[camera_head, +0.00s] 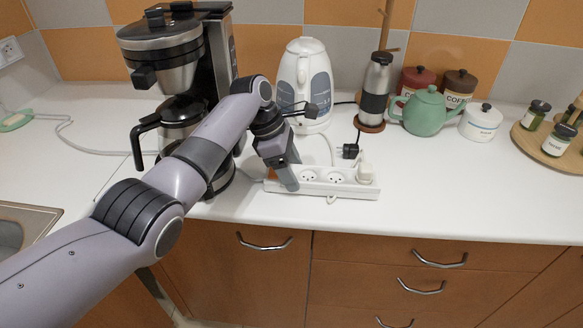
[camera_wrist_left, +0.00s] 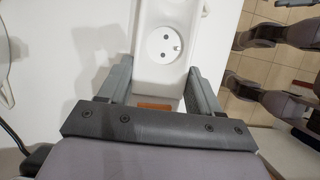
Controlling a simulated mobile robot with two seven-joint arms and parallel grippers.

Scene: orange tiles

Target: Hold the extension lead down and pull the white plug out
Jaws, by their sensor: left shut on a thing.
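The white extension lead (camera_head: 322,187) lies on the counter near its front edge. Two empty round sockets show on it, and the white plug (camera_head: 366,173) sits at its right end, standing up from the strip. My left gripper (camera_head: 285,181) is shut on the strip's left end, with its fingers pointing down. In the left wrist view my left gripper (camera_wrist_left: 160,88) has one finger on each side of the extension lead (camera_wrist_left: 150,75), and one empty socket shows beyond them. The white plug is out of that view. My right gripper is not seen in either view.
A black plug (camera_head: 349,151) lies just behind the strip. A coffee maker (camera_head: 175,90) stands left, a kettle (camera_head: 305,85) behind, and a grinder (camera_head: 376,92) and green teapot (camera_head: 424,112) behind to the right. The counter right of the strip is clear.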

